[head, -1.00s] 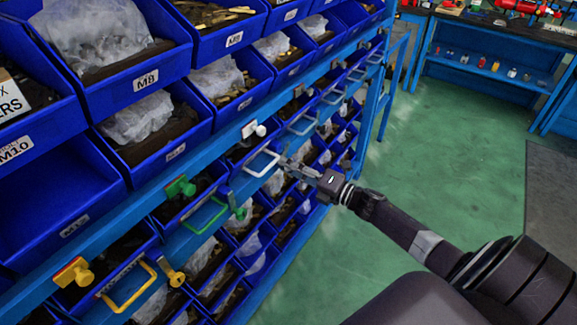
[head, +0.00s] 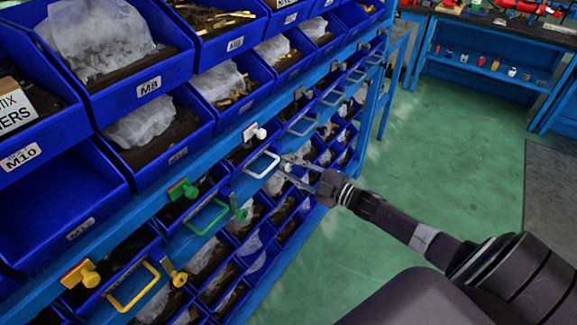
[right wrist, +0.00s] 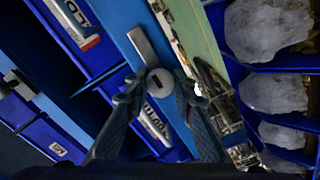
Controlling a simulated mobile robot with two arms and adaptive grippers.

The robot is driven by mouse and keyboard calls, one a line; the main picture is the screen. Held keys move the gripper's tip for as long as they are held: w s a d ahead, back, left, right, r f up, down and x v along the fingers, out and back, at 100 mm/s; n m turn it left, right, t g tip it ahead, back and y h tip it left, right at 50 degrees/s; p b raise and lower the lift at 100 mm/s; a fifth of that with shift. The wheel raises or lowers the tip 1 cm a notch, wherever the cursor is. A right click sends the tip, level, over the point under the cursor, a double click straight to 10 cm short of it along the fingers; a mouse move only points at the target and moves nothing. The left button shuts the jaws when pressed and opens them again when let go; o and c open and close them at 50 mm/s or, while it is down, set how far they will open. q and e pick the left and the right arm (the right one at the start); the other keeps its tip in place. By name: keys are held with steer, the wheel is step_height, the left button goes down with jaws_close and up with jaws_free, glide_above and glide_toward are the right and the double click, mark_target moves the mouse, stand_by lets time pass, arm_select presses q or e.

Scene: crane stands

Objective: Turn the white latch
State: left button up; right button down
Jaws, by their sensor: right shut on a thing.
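The white latch (right wrist: 160,82) shows in the right wrist view as a round, pale knob with a dark slot, with a flat pale bar beside it. My right gripper (right wrist: 158,92) is shut on it, one finger on each side of the knob. In the head view my right gripper (head: 285,167) is just right of the white U-shaped handle (head: 262,164); its fingers largely hide the latch there. A white knob on a plate (head: 255,132) sits above that handle. My left gripper is not in view.
A green handle (head: 207,217) and a yellow handle (head: 133,287), each with knobs of its colour, are further left on the rack. Blue bins (head: 160,135) of hardware are above and below.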

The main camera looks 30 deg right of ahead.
steer(key=shift+d+m, duration=0.15)
steer(key=shift+m, duration=1.05)
steer(key=shift+f, duration=0.1)
steer(key=c, duration=1.6)
jaws_free()
steer(key=shift+s, duration=0.25)
steer(key=v, duration=1.1)
steer(key=shift+s+d, duration=0.2)
steer(key=shift+s, duration=0.05)
steer(key=shift+f, duration=0.1)
steer(key=shift+c, duration=0.6)
